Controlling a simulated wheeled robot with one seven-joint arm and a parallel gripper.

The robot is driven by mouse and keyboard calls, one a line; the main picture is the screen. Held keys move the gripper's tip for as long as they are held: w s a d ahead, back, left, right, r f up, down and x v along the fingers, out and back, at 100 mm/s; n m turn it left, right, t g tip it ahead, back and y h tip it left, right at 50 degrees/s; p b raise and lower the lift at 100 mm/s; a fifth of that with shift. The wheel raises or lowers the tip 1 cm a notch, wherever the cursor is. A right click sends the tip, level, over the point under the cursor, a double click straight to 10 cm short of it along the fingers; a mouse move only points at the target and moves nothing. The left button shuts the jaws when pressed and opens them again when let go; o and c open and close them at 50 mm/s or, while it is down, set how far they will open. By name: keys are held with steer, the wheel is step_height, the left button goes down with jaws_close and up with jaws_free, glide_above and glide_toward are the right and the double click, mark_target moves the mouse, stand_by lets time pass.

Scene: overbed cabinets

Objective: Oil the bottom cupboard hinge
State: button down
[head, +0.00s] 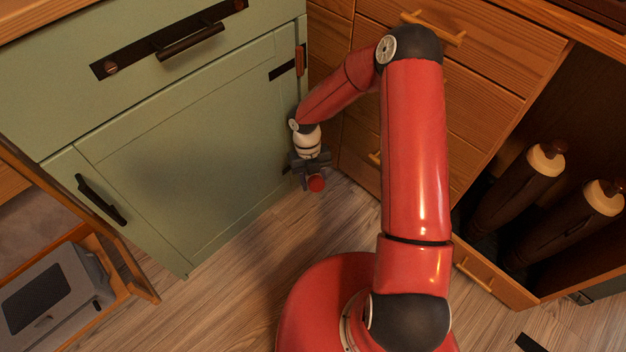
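The green cupboard door (185,150) is shut, with a dark pull handle (101,200) at its left. A black upper hinge strap (283,70) shows at its right edge. The bottom hinge (287,170) shows only as a small dark piece low on that edge, beside my gripper, which hides part of the area. My gripper (313,170) is low at the door's lower right corner, pointing down. A small red round-ended thing (317,184) sits between its fingers; it looks held, and its other end is hidden. I cannot tell whether it touches the hinge.
A green drawer with a dark handle (189,41) is above the door. Wooden drawers (480,60) stand close to the right of my gripper. An open compartment with dark, wood-topped cylinders (519,187) is further right. A grey box (55,296) is at lower left. Floor (225,285) before the door is clear.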

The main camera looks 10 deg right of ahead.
steer(key=shift+r, duration=0.35)
step_height(320, 180, down, 9)
steer(key=b, duration=0.4)
steer(key=shift+s+r, duration=0.15)
stand_by(0.4)
steer(key=shift+a+r+p, duration=0.15)
steer(key=shift+r+p, duration=3.3)
steer(key=shift+r, duration=0.95)
step_height(320, 180, down, 9)
steer(key=b, duration=0.5)
steer(key=shift+w+b, duration=0.2)
steer(key=shift+b, duration=0.1)
